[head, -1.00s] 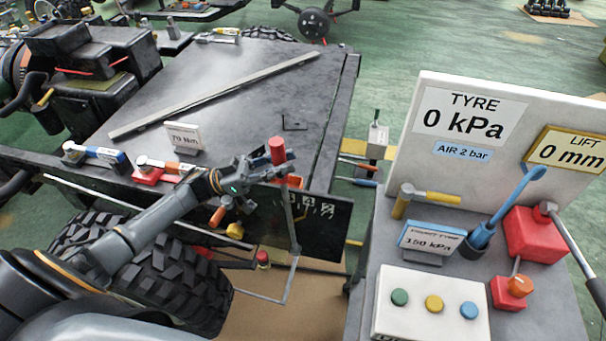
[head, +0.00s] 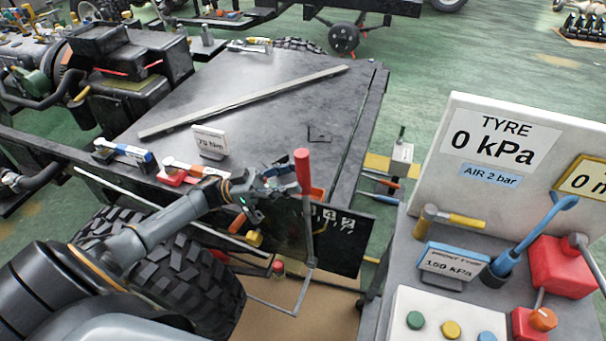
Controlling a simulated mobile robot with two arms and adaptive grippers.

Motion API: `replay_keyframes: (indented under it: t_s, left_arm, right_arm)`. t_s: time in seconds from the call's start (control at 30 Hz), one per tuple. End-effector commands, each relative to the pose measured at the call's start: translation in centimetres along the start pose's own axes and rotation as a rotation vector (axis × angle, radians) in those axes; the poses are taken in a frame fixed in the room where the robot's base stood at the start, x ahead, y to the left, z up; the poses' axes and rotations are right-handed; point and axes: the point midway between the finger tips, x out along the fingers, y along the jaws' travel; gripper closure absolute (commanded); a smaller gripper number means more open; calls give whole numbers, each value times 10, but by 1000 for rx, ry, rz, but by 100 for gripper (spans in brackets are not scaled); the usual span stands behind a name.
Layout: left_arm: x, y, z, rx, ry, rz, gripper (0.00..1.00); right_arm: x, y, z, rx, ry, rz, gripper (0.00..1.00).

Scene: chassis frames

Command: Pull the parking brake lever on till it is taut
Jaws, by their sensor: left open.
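The parking brake lever (head: 304,172) has a red grip and a grey rod. It stands nearly upright beside the black side panel of the chassis, and the rod runs down to a low pivot. My left gripper (head: 291,177) is open just left of the red grip, with its fingertips close to it. The grip stands clear in front of the fingertips; I cannot tell whether they touch. My right gripper is not in view.
The numbered black panel (head: 340,238) is right behind the lever. A tyre (head: 185,285) lies below my left arm. A grey bench (head: 395,262) with gauges stands at right.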

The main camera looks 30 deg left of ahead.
Motion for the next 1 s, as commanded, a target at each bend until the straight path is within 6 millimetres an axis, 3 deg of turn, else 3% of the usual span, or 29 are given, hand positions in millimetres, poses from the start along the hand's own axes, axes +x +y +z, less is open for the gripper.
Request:
replay_keyframes:
  t_s: [0.1,0.3,1.0]
  left_arm:
    - [-21,0,0,-1,-3,-3,50]
    - [-39,0,0,0,-1,-1,50]
    - [-41,0,0,-1,0,0,50]
  right_arm:
    - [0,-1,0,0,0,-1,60]
    - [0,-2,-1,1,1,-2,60]
    - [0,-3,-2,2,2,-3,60]
